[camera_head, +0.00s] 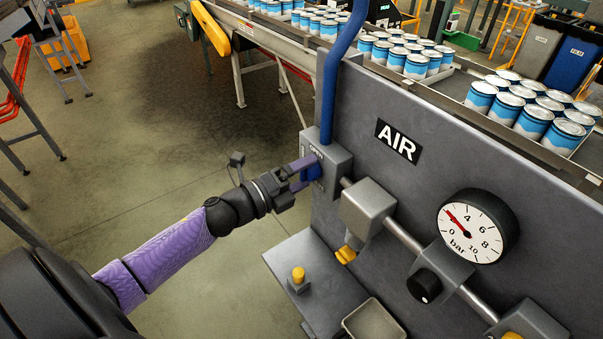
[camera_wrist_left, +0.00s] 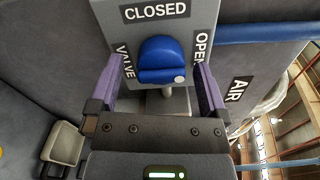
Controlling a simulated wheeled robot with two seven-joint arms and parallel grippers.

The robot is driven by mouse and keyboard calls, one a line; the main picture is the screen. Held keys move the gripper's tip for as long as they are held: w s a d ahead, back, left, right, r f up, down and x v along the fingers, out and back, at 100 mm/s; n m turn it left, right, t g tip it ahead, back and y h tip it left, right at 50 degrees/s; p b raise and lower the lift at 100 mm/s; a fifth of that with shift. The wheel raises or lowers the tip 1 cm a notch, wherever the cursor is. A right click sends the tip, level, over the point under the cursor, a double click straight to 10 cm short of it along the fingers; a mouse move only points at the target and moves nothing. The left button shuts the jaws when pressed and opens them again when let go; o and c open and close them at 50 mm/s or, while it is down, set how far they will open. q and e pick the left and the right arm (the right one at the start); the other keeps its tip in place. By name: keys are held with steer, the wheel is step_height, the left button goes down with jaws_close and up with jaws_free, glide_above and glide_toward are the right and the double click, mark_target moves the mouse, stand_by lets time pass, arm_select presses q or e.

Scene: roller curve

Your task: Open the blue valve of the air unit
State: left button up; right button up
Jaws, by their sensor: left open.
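The blue valve knob (camera_wrist_left: 160,55) sits on a grey valve box (camera_wrist_left: 185,18) marked CLOSED, OPEN and VALVE. A white dot shows at the knob's lower right in the wrist view. In the head view the knob (camera_head: 312,170) is partly hidden by my fingers, on the box at the air panel's left edge. My left gripper (camera_head: 301,175) is open, with one purple finger on each side of the knob. In the wrist view a gap shows between the knob and each finger of the left gripper (camera_wrist_left: 157,80). My right gripper is not in view.
The grey AIR panel (camera_head: 365,95) carries a blue hose (camera_head: 329,90), a pressure gauge (camera_head: 475,228) with its red needle pointing upper left, and a black regulator knob (camera_head: 424,286). A grey ledge (camera_head: 318,262) lies below. A can conveyor runs behind.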

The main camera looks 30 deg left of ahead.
arm_select(q)
steer(key=v, duration=1)
steer(key=shift+b, duration=0.35)
steer(key=shift+f, duration=0.1)
steer(key=s+a+f+n+g+y+b, duration=0.1)
steer(key=s+f+n+g+y+b, duration=0.3)
steer(key=f, duration=0.8)
steer(key=s+a+f+n+y+b, duration=0.1)
steer(key=f+n+b, duration=0.2)
steer(key=f+n, duration=0.55)
steer(key=s+a+f+n+g+y+b, duration=0.1)
steer(key=s+f+n+g+y+b, duration=0.15)
steer(key=f, duration=1.15)
steer(key=s+d+f+n+g+b, duration=0.3)
steer(key=s+d+f, duration=0.3)
steer(key=s+f, duration=0.4)
steer(key=s+d+f+n+g+b, duration=0.4)
steer(key=s+d+f+g+b, duration=0.1)
steer(key=s+f, duration=0.6)
steer(key=shift+d+f+n+g, duration=0.3)
steer(key=shift+d+f+g, duration=0.45)
steer(key=shift+d, duration=0.4)
